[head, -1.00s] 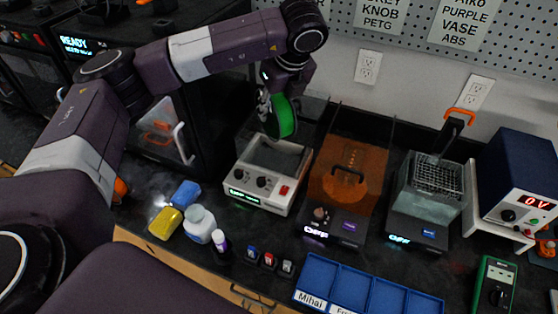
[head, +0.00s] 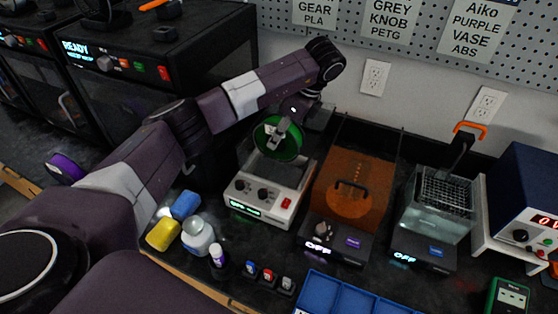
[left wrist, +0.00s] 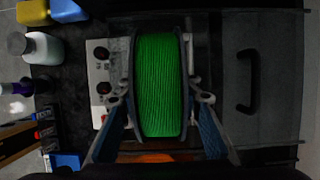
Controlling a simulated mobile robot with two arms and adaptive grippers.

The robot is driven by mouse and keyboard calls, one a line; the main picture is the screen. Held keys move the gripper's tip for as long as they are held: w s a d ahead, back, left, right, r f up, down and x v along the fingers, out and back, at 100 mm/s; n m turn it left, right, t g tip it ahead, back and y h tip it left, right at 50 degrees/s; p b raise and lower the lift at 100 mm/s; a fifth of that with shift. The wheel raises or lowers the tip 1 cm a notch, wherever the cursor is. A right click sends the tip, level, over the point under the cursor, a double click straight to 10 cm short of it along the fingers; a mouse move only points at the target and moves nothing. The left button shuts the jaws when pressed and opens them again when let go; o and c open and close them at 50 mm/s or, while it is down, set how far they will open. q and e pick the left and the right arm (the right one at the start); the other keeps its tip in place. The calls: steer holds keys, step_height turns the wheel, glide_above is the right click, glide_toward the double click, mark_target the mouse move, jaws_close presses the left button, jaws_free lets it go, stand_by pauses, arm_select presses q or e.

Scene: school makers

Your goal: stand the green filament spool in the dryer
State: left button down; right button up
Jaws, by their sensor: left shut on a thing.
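The green filament spool (head: 266,143) is held by my left gripper (head: 282,128) above the white dryer (head: 238,192), its round face toward the head camera. In the left wrist view the spool (left wrist: 161,85) is upright between my two fingers (left wrist: 160,105), its wound green filament facing the camera. The dryer has an open top well, two dark knobs, a red switch and a lit green display. Its white panel (left wrist: 98,62) shows beside the spool in the left wrist view. The spool hides part of the well; whether it touches the dryer I cannot tell. My right gripper is out of view.
An orange-lidded unit (head: 348,190) with a black handle stands right of the dryer, then a bath with a wire basket (head: 445,190). Blue bins (head: 335,290) are at front.

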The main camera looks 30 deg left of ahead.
mark_target(297, 131)
arm_select(q)
step_height(297, 131, down, 8)
steer(key=shift+f+p, duration=0.2)
steer(key=shift+p, duration=0.7)
steer(key=shift+f, duration=0.4)
steer(key=c, duration=1.4)
jaws_free()
steer(key=b+v, duration=0.2)
steer(key=v, duration=0.9)
steer(key=shift+a, duration=0.1)
steer(key=shift+s+d+r, duration=0.1)
steer(key=shift+d+r, duration=0.15)
steer(key=shift+r, duration=0.3)
